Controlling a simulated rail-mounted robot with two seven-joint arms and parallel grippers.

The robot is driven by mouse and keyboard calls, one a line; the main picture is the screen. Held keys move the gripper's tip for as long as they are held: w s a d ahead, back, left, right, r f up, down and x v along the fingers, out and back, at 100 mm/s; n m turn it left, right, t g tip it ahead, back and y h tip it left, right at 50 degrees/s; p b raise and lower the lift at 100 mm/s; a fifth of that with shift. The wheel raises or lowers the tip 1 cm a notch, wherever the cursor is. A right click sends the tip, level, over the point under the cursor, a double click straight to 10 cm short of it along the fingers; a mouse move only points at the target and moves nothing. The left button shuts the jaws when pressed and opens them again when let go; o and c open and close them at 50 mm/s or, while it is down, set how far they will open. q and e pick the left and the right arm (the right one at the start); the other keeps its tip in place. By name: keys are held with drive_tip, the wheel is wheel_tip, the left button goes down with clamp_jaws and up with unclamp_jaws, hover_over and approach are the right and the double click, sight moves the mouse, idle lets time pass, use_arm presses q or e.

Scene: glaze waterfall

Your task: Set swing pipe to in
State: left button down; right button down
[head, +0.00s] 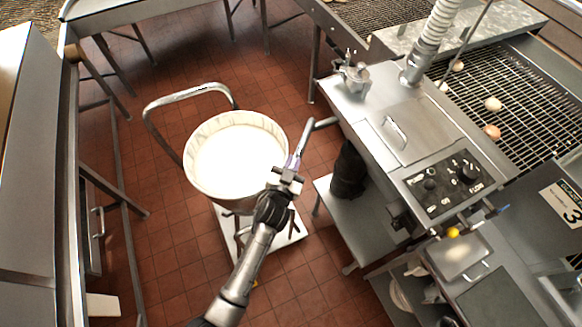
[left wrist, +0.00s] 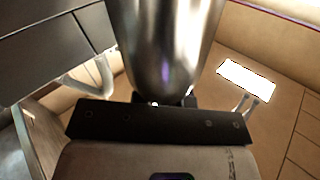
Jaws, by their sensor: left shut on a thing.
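The swing pipe (head: 307,135) is a grey metal tube that comes out of the left side of the steel machine and bends down toward the front. Its free end is at the right rim of the round white-filled tub (head: 236,158). My left gripper (head: 289,174) is shut on the pipe near this end, at the tub's right edge. The gripper hides part of the pipe's end. In the left wrist view a shiny metal cylinder (left wrist: 165,45) fills the top middle, close to the dark gripper body. My right gripper is not in view.
The tub stands on a wheeled cart with a bent handle (head: 190,92). The steel machine (head: 400,130) with a control panel (head: 445,183) and a wire conveyor (head: 510,105) is on the right. Steel benches line the left.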

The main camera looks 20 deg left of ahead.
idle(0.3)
use_arm(q)
drive_tip(key=c, duration=1.2)
unclamp_jaws()
drive_tip(key=s, duration=1.3)
drive_tip(key=shift+s+d+b, duration=0.1)
drive_tip(key=shift+s+b, duration=0.3)
drive_tip(key=shift+c, duration=0.2)
